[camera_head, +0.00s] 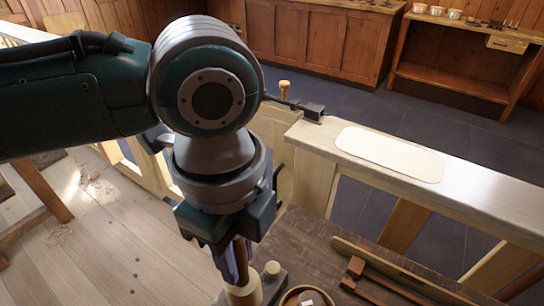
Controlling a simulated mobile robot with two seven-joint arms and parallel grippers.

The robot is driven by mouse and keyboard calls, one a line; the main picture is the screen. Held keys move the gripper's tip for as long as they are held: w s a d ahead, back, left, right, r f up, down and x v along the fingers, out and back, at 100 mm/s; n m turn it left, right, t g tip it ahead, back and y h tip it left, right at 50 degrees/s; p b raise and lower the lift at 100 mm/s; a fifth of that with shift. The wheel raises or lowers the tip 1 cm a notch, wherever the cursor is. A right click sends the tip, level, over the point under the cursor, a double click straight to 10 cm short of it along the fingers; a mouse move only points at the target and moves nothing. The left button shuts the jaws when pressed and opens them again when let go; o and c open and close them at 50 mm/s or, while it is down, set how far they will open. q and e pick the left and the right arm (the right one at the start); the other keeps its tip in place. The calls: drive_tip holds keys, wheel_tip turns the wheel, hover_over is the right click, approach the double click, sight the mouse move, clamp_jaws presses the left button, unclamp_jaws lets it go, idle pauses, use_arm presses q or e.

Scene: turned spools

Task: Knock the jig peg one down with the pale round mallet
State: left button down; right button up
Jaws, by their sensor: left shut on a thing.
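My left gripper (238,262) points down at the lower middle, with its fingers around a brown upright handle. Below the fingers is a pale round wooden head (243,292), which looks like that of the pale round mallet; the picture's bottom edge is close under it. Just right of the head, a pale peg (272,269) stands upright by a dark block (274,285); it may be jig peg one. I cannot tell whether head and peg touch. My right gripper is not in view.
A round bowl (291,298) is cut by the bottom edge. A brown wooden tool (355,267) lies on the dark worktop (310,240), near a long wooden strip (400,270). Behind is a pale bench with a cream mat (390,153).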

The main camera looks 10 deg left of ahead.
use_arm(q)
drive_tip(key=shift+f+b, duration=1.05)
drive_tip(key=shift+f, duration=0.85)
drive_tip(key=shift+r, duration=0.1)
wheel_tip(320, 180, up, 3)
drive_tip(key=p, duration=0.4)
drive_tip(key=shift+r, duration=0.2)
drive_tip(key=shift+f, duration=0.3)
wheel_tip(320, 180, down, 4)
drive_tip(key=b, duration=0.2)
drive_tip(key=shift+b, duration=0.4)
